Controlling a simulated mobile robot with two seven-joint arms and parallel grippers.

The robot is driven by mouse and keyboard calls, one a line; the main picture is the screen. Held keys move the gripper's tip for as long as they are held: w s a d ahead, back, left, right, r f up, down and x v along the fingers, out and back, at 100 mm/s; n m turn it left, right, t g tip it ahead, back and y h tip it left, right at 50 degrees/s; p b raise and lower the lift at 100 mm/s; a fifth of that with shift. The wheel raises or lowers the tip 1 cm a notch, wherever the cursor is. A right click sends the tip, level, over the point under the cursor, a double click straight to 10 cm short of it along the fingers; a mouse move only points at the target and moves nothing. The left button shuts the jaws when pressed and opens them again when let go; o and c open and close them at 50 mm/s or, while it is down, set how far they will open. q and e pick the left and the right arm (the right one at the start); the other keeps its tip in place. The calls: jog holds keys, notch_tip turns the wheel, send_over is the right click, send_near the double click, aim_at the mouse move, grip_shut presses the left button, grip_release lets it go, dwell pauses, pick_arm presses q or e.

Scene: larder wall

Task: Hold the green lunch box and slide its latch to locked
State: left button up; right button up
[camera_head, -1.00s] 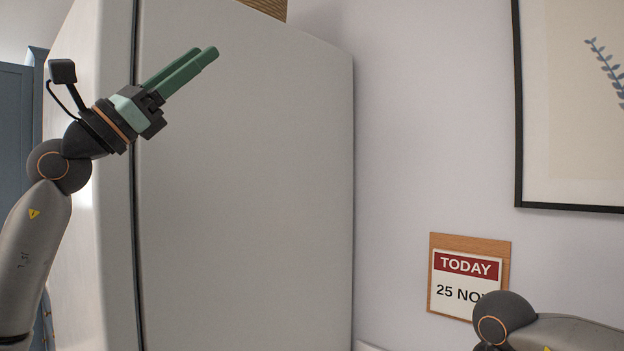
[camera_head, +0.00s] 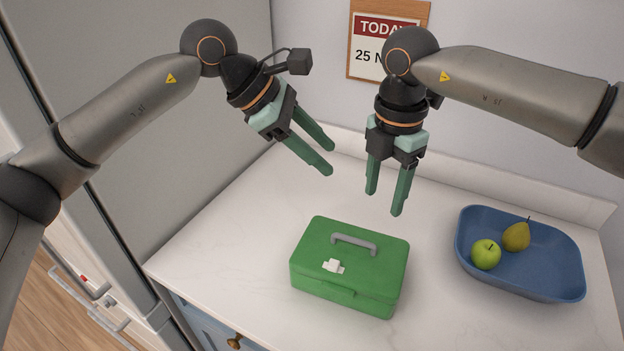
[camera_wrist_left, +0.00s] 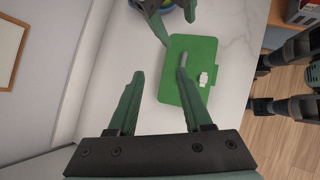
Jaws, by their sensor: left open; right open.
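The green lunch box (camera_head: 345,287) sits closed on the white counter, with a grey handle (camera_head: 353,243) on its lid. A small white latch (camera_head: 333,266) is on the lid near the front edge; whether it is locked I cannot tell. The box also shows in the left wrist view (camera_wrist_left: 189,92), with the white latch (camera_wrist_left: 203,79). My left gripper (camera_head: 330,159) is open and empty, above and behind the box. It also shows in the left wrist view (camera_wrist_left: 158,73). My right gripper (camera_head: 384,203) is open and empty, pointing down above the counter behind the box. Neither touches the box.
A blue tray (camera_head: 540,282) with a green apple (camera_head: 486,254) and a pear (camera_head: 517,237) stands right of the box. A large pale cabinet or fridge (camera_head: 150,120) rises at the left. A calendar (camera_head: 368,40) hangs on the wall. The counter around the box is clear.

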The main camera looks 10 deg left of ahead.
pick_arm(q)
jog(key=s+f+m+g+y, duration=0.1)
jog(key=s+f+g+y, duration=0.2)
jog(key=f, duration=0.6)
jog(key=shift+s+a+m+y, duration=0.15)
jog(key=shift+s+m+y, duration=0.15)
jog(key=shift+s, duration=0.9)
pick_arm(e)
notch_tip(320, 180, down, 13)
jog(key=shift+r, duration=0.2)
jog(key=shift+c, duration=0.2)
grip_shut()
